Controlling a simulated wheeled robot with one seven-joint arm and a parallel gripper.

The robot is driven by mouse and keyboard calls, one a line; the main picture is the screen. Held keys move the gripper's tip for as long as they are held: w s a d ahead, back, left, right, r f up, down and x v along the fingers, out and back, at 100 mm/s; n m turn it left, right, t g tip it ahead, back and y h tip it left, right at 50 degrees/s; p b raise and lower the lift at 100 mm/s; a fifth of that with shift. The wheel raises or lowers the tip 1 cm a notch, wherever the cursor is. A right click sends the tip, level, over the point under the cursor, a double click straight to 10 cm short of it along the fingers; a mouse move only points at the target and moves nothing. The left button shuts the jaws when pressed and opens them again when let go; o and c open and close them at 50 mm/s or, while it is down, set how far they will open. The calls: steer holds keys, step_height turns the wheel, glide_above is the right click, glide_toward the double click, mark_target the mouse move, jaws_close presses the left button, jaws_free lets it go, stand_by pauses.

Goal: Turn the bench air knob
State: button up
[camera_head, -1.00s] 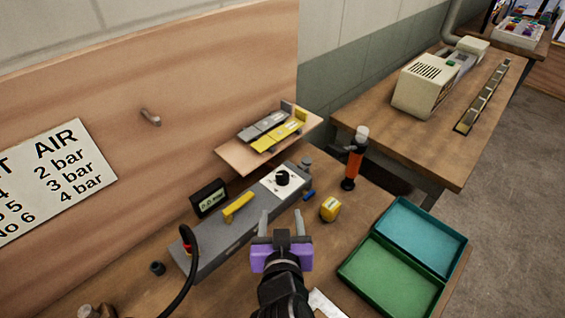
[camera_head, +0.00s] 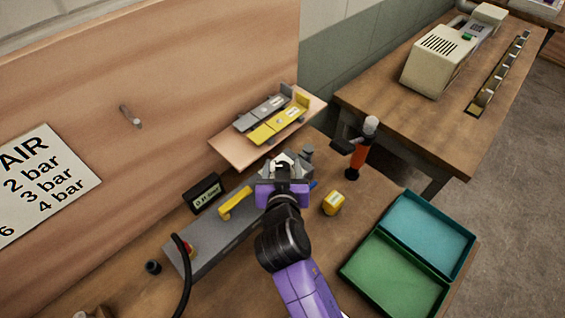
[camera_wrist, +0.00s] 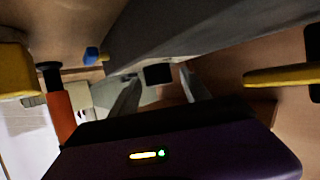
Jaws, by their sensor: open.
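The grey bench air unit (camera_head: 205,240) lies along the bench, with a yellow lever (camera_head: 236,203) and a black gauge display (camera_head: 203,194) beside it. The display's figures are too small to read surely. My gripper (camera_head: 283,166) is open over the unit's far end, where the white dial plate (camera_head: 297,160) just shows behind it. The black knob is hidden behind my gripper in the head view. In the wrist view, a dark square shape (camera_wrist: 158,74) shows between the open fingers. I cannot tell whether it is the knob or whether the fingers touch it.
A small shelf (camera_head: 228,150) with grey and yellow brackets is close behind my gripper. An orange-handled tool (camera_head: 355,160), a yellow block (camera_head: 333,203) and a small blue piece (camera_wrist: 92,54) are to the right. A green-and-teal tray (camera_head: 395,275) is front right. A black hose (camera_head: 184,275) curves at left.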

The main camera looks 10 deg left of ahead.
steer(key=shift+w+f, duration=0.2)
steer(key=shift+w, duration=0.25)
jaws_close()
